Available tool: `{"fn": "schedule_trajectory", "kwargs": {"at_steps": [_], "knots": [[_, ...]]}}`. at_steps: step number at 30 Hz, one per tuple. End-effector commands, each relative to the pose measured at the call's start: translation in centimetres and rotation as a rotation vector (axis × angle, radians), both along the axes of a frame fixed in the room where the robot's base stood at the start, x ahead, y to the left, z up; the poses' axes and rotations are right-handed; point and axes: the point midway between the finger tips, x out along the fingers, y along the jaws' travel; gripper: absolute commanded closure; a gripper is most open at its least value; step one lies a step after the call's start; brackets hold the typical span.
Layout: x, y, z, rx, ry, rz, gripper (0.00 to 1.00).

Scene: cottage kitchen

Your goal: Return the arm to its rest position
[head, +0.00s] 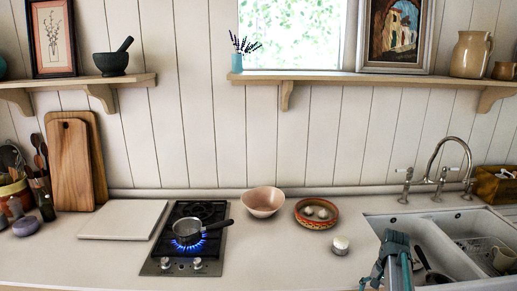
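My gripper (391,262), grey and teal, shows at the bottom of the head view, right of centre. It is in front of the left edge of the sink, and the lower part of the arm is cut off by the frame. I cannot make out the gap between its fingers, so whether it is open or shut is unclear. I see no object held in it.
A dark pan (187,231) sits on the hob (158,262) over a lit blue flame. The front middle counter is clear. A tall tap (441,160) rises behind the sink.

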Motion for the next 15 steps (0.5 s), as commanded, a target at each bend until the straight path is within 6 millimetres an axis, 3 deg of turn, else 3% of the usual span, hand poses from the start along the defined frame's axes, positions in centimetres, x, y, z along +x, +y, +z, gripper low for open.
{"fn": "schedule_trajectory", "kwargs": {"at_steps": [8,15], "knots": [[-2.7,4.3,-7.7,0.017,0.049,0.093,0.11],[-8.0,9.6,-16.7,0.038,0.113,0.217,0.11]]}}
